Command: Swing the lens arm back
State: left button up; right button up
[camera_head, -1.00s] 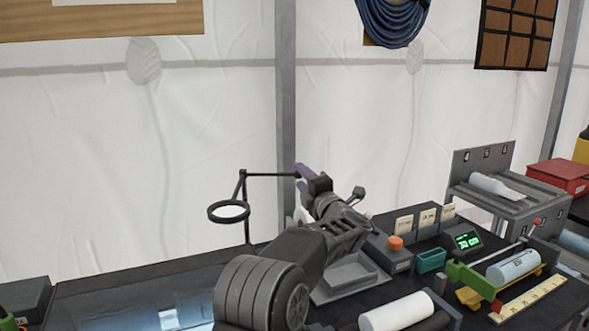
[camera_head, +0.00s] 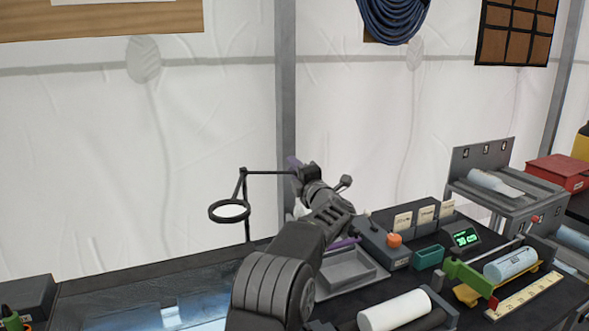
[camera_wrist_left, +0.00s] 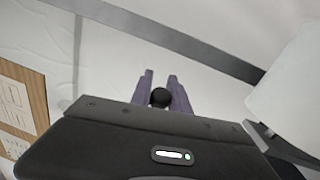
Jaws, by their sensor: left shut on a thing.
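The lens arm (camera_head: 268,173) is a thin black bar with a black lens ring (camera_head: 229,219) near its left end, raised above the dark bench on a thin post. My left gripper (camera_head: 295,164) is at the right end of the bar, with its arm reaching up from below. In the left wrist view its purple fingers (camera_wrist_left: 161,76) stand on either side of a round dark knob (camera_wrist_left: 160,97), and it is shut on that knob. The gripper partly hides the bar's right end. My right gripper is not in view.
A bright panel (camera_head: 175,314) lies at lower left. The white tent wall rises behind.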

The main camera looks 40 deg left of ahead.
pick_arm(q)
grip_shut()
jog(key=shift+f, duration=0.1)
dwell(0.8)
